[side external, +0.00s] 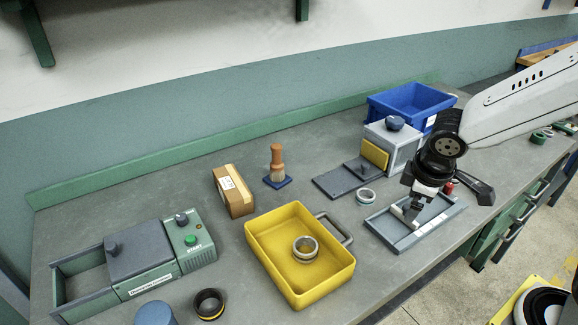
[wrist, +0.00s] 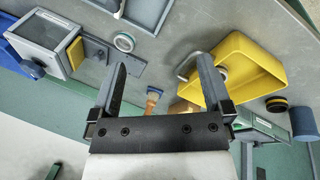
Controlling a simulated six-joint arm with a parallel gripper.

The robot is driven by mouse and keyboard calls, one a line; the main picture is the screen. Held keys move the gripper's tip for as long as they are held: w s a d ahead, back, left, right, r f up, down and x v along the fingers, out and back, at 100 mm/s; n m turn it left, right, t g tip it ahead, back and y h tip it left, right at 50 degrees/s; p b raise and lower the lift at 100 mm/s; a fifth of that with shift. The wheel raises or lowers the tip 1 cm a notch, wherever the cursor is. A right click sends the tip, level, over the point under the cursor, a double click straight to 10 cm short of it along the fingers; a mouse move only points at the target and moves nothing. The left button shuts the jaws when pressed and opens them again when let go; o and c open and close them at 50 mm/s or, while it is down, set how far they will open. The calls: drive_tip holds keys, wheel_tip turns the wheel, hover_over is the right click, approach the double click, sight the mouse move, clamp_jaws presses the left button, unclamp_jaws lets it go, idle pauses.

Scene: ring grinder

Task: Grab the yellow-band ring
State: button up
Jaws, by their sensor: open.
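The yellow-band ring (side external: 209,304) is black with a yellow band low on its side. It sits on the bench at the front left, between the green machine and the yellow tray. In the wrist view it is at the right (wrist: 277,105). My gripper (side external: 412,212) is over the grey compartment tray at the right, far from this ring. In the wrist view its two fingers (wrist: 160,62) are spread apart with nothing between them.
The yellow tray (side external: 258,238) holds a pale metal ring (side external: 306,250). Another ring (side external: 366,197) lies near the grey compartment tray (side external: 446,208). A green machine (side external: 190,256), blue cylinder (side external: 155,314), cardboard box (side external: 232,191), brush (side external: 277,160) and blue bin (side external: 400,97) also stand on the bench.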

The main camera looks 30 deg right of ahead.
drive_tip(key=w+a+r+n+t, duration=0.1)
drive_tip(key=w+a+n+t, duration=0.3)
drive_tip(key=a+n, duration=0.45)
drive_tip(key=w+a+n+t, duration=0.4)
drive_tip(key=w+a+n, duration=0.15)
drive_tip(key=n, duration=0.65)
drive_tip(key=s+a+f+n+t+y, duration=0.1)
drive_tip(key=s+a+n+y, duration=0.25)
drive_tip(key=a+n, duration=0.6)
drive_tip(key=s+a+n+y, duration=0.2)
drive_tip(key=a+n+y, duration=0.35)
drive_tip(key=a, duration=0.65)
wheel_tip(320, 180, down, 12)
drive_tip(key=shift+f, duration=0.8)
drive_tip(key=shift+w, duration=0.1)
